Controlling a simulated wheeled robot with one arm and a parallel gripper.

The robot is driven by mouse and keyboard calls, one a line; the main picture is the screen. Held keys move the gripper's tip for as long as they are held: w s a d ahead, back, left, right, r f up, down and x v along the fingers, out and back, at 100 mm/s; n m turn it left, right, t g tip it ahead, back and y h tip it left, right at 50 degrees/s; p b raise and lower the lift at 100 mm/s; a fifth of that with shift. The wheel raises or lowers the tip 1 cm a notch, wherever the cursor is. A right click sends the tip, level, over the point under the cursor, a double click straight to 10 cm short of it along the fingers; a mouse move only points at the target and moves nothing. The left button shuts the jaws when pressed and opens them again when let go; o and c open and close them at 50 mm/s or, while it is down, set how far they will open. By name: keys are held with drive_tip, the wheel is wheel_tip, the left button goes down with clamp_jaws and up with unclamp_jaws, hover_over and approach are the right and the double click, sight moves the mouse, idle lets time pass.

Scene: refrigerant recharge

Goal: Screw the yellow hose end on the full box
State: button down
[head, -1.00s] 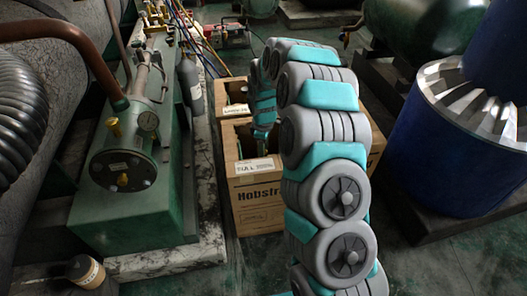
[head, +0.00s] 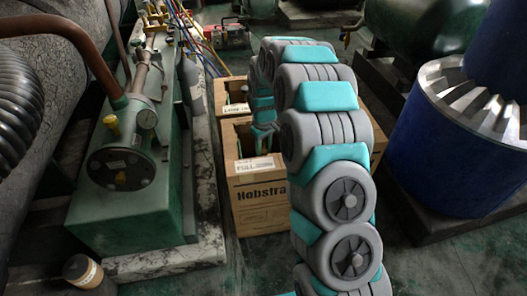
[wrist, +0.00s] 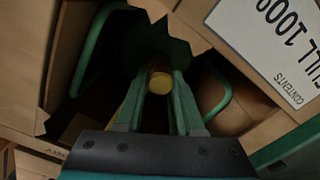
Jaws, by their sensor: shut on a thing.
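The full box (head: 258,205) is the front open cardboard box, with "Hobstra" print and a white label. In the wrist view its label (wrist: 275,40) reads "FULL 1000", and torn cardboard edges frame the opening. Inside is a dark green cylinder with green handle bars (wrist: 217,92). My gripper (wrist: 159,84) reaches down into this opening, its two green fingers shut on the yellow hose end (wrist: 160,83). The hose end's round yellow face shows between the fingertips. Shadow hides whether it touches the cylinder's valve. In the head view my arm hides the fingertips.
A second open box (head: 232,92) stands behind the full box. A green machine (head: 125,195) with pipes stands to the left, and a blue drum (head: 445,150) to the right. Colored hoses (head: 200,40) run at the back. The floor before the box is clear.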

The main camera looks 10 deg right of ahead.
drive_tip(key=shift+f, duration=0.1)
drive_tip(key=m, duration=0.3)
drive_tip(key=shift+m, duration=0.3)
drive_tip(key=shift+m+b, duration=0.35)
drive_tip(key=shift+m, duration=0.75)
drive_tip(key=shift+c, duration=2.2)
unclamp_jaws()
